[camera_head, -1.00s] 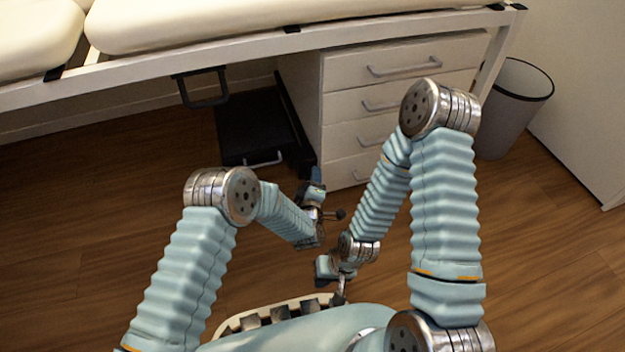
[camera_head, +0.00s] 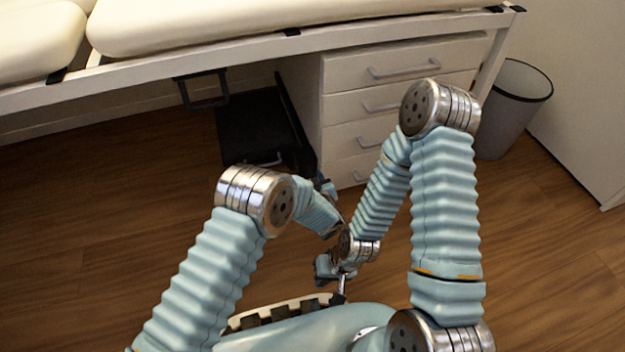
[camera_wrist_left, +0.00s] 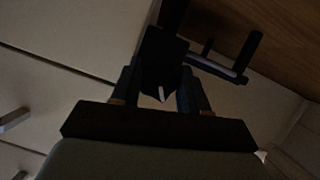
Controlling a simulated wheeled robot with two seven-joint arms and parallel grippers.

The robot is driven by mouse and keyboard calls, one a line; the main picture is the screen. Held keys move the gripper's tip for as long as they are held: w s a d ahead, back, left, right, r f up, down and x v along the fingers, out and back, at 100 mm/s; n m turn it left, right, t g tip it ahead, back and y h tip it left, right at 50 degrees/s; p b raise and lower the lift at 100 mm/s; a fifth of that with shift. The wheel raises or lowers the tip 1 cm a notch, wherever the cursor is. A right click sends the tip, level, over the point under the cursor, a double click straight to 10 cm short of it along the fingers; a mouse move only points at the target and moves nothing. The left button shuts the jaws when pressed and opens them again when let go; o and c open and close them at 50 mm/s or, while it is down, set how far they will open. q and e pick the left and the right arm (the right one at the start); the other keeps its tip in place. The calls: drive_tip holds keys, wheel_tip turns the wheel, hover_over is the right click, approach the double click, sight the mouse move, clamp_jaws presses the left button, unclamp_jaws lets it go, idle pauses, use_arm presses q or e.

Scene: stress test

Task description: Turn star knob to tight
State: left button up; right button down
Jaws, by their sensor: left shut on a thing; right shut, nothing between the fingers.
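The star knob (camera_wrist_left: 162,60) shows as a dark shape between the fingers in the left wrist view, with a small pale mark on its near side. My left gripper (camera_wrist_left: 158,84) is shut on the knob, one finger on each side of it. In the head view my left gripper (camera_head: 328,187) is small, beside the lower front corner of the drawer cabinet, and the knob cannot be made out there. My right gripper (camera_head: 324,268) is lower, near my base, shut and empty. The knob's markings are too dark to read.
A white drawer cabinet (camera_head: 345,90) stands under the padded couch (camera_head: 200,22). A black unit (camera_head: 250,122) lies left of it. A grey bin (camera_head: 515,105) stands at the right. The wooden floor (camera_head: 90,220) is clear on both sides.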

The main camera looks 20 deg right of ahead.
use_arm(q)
drive_tip(key=shift+a+f+m+y, duration=0.1)
drive_tip(key=shift+f+m+y, duration=0.05)
drive_tip(key=shift+m+y, duration=1.35)
drive_tip(key=shift+m, duration=0.4)
drive_tip(key=shift+a, duration=0.1)
drive_tip(key=o, duration=1)
drive_tip(key=shift+r, duration=0.2)
